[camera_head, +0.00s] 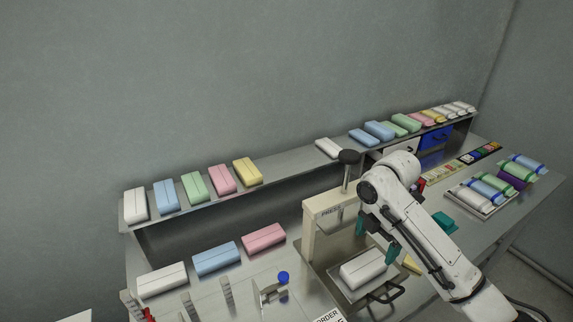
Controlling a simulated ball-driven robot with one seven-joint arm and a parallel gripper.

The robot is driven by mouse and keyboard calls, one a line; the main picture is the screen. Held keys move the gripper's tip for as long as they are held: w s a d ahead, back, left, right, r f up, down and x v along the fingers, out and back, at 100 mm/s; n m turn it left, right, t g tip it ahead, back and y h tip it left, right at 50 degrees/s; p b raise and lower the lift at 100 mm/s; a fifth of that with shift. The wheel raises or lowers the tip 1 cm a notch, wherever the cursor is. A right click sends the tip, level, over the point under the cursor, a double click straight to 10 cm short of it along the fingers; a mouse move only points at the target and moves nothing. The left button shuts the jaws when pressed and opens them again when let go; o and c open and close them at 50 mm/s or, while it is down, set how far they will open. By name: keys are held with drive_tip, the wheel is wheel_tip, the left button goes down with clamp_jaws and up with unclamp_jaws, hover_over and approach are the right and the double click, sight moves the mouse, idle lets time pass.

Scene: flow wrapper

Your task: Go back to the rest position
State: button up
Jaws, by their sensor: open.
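My gripper (377,242) has two teal fingers spread apart, with nothing seen between them. It hangs above and behind the white package (363,268), at the right post of the press.
A raised shelf (290,168) along the wall holds several coloured packages. White, blue and pink packages lie on the bench at left. A tray (478,206) of wrapped rolls stands at right. A black handle (388,293) juts out in front of the press.

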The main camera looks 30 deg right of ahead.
drive_tip(key=a+f+m+t+y, duration=0.2)
drive_tip(key=a+f+m, duration=0.15)
drive_tip(key=a, duration=1.05)
drive_tip(key=s+a+f+m, duration=0.1)
drive_tip(key=a+m, duration=0.1)
drive_tip(key=s+a+f+m, duration=0.1)
drive_tip(key=s+a+m, duration=0.1)
drive_tip(key=s+a+f+m+y, duration=0.1)
drive_tip(key=s+a+m, duration=0.1)
drive_tip(key=shift+s+a+f+t, duration=0.1)
drive_tip(key=shift+a+f+t, duration=0.05)
drive_tip(key=shift+a+t, duration=0.2)
drive_tip(key=s+d+f+m+h, duration=0.1)
drive_tip(key=s+d+m, duration=0.1)
drive_tip(key=s, duration=0.5)
drive_tip(key=s+d+f+m+g+h, duration=0.1)
drive_tip(key=s+f+m, duration=0.1)
drive_tip(key=s+m, duration=0.2)
drive_tip(key=s+d+f+m+h, duration=0.1)
drive_tip(key=s+d+f+m, duration=0.1)
drive_tip(key=s, duration=0.8)
drive_tip(key=shift+d+f+m+g, duration=0.25)
drive_tip(key=shift+d+m+g, duration=0.1)
drive_tip(key=shift+m, duration=0.4)
drive_tip(key=shift+s, duration=0.1)
